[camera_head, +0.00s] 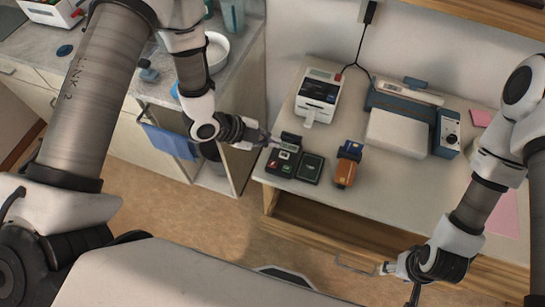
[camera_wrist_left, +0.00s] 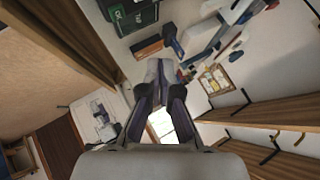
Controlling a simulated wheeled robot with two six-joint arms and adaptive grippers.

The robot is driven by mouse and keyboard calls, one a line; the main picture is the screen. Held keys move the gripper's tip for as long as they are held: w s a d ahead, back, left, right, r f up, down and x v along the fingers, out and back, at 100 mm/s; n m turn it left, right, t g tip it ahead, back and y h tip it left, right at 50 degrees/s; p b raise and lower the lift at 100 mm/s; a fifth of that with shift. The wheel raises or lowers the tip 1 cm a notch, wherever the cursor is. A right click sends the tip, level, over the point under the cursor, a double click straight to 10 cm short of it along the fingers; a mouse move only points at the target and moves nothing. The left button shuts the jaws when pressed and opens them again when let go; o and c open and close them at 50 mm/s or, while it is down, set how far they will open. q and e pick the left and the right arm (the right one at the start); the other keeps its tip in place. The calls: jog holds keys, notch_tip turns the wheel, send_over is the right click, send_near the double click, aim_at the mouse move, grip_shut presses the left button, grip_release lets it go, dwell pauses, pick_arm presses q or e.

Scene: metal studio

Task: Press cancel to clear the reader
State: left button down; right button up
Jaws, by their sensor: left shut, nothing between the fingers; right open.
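The reader (camera_head: 283,163) is a small dark device near the table's left front corner in the head view, with red and green keys on its lower part. My left gripper (camera_head: 267,140) is shut and empty, its tips beside the reader's upper left end; I cannot tell whether they touch. The left gripper's closed fingers (camera_wrist_left: 159,72) fill the middle of the left wrist view, where the reader is not clearly seen. The cancel key's label is too small to read. My right gripper (camera_head: 398,272) is open and empty near the table's front edge, well right of the reader.
A dark green-faced pad (camera_head: 310,168) lies right of the reader, beside an orange-brown object with a blue top (camera_head: 347,164). A white printer-like machine (camera_head: 318,95) stands behind. A white box (camera_head: 396,131) and blue device (camera_head: 447,133) are farther right. The table's front middle is clear.

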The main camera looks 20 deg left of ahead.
aim_at(271, 164)
pick_arm(q)
jog(key=shift+f, duration=0.15)
notch_tip(271, 164, down, 9)
jog(key=b, duration=0.6)
jog(key=shift+b, duration=0.35)
dwell(0.9)
jog(key=shift+f+b, duration=0.3)
jog(key=shift+f+b, duration=0.4)
jog(key=shift+f, duration=0.05)
dwell(0.6)
jog(key=shift+r, duration=0.15)
jog(key=shift+r+p, duration=0.7)
jog(key=shift+r, duration=0.05)
